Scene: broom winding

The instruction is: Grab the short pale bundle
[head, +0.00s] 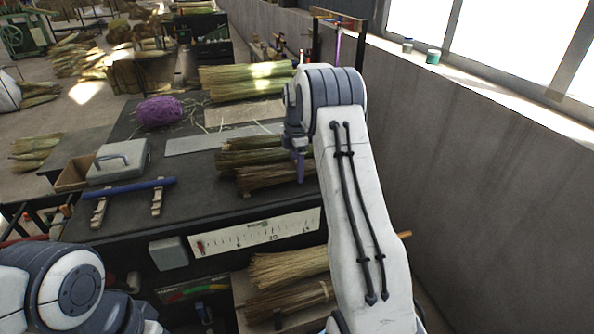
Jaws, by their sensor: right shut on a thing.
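Several short bundles of straw lie together on the dark worktable (200,215), left of my right forearm. The front one, a short pale bundle (262,177), has its right end at my right gripper (300,168). That gripper points down and is shut on this bundle; the arm hides part of the grip. Another bundle (245,158) lies right behind it. My left arm shows at the lower left, but its gripper is out of view.
A long green bundle (240,80) and a purple twine ball (160,111) lie farther back. A grey metal box (118,162) and a blue bar (130,187) are at the left. More bundles (285,268) sit below the front edge. A wall (480,170) bounds the right.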

